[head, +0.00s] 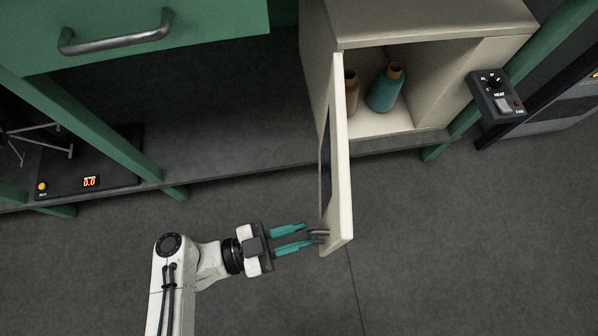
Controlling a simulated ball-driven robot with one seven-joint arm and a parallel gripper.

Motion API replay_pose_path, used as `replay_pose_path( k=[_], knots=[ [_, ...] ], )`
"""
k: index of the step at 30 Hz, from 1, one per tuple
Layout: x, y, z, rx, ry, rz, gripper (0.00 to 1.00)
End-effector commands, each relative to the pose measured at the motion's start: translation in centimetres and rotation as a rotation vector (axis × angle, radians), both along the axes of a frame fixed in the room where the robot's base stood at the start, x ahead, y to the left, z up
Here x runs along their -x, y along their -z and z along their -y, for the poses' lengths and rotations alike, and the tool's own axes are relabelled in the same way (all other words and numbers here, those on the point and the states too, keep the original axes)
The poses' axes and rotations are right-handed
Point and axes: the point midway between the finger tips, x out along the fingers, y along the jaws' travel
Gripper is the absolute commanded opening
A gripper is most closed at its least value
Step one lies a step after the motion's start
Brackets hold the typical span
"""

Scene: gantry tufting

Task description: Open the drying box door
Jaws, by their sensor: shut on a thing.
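The drying box (420,28) is a cream cabinet at the upper right of the head view. Its cream door (340,175) stands swung wide out toward me, seen nearly edge-on, with a dark panel on its left face. A dark handle (318,236) sits near the door's outer end. My gripper (297,237), with two teal fingers, reaches from the left and is shut on this handle. The fingertips partly cover the handle. Inside the box stand a teal bottle (385,88) and a brown bottle (350,85), the latter partly hidden by the door.
A green drawer front (150,30) with a metal handle (115,38) is at the upper left. A scale (90,170) reading 0.0 sits at the left. A heat control box (496,95) is right of the drying box. Open grey floor (470,240) lies at the lower right.

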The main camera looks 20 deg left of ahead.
Motion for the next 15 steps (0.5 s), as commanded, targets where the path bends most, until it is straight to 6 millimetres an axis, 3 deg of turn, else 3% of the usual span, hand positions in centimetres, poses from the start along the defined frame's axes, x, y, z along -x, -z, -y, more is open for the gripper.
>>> replay_pose_path(
  k=[1,6,7,11,15],
  knots=[
    [-1.20,-0.27,-0.17,0.003,-0.033,0.011,0.00],
    [-1.22,-0.30,-0.15,0.003,-0.032,0.011,0.00],
    [-1.22,-0.31,-0.15,0.003,-0.032,0.011,0.26],
    [-1.16,-0.31,-0.19,0.002,-0.033,0.011,0.38],
    [-1.06,-0.27,-0.27,0.000,-0.034,0.008,0.38]
  ],
)
